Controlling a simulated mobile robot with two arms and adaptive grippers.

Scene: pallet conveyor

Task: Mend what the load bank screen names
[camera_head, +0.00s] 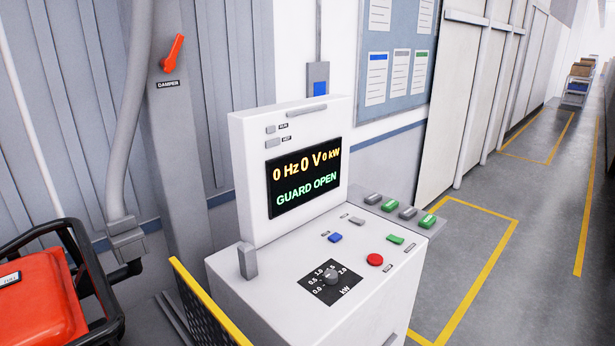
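The load bank (300,290) is a white cabinet console in the middle of the view. Its dark screen (304,180) reads "0 Hz 0 V 0 kW" in orange and "GUARD OPEN" in green. A black mesh panel with a yellow top edge (211,304) stands at the console's left front; I cannot tell whether it is the guard named. The console top has a kW knob (331,275), a red button (375,259), a blue button (334,237) and a green button (395,239). Neither gripper is in view.
A red machine in a black tube frame (45,300) stands at the left. A red lever labelled "DAMPER" (173,53) is on a grey column. A side shelf (400,215) carries several small blocks. The aisle at the right is clear, with a loaded cart (578,85) far back.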

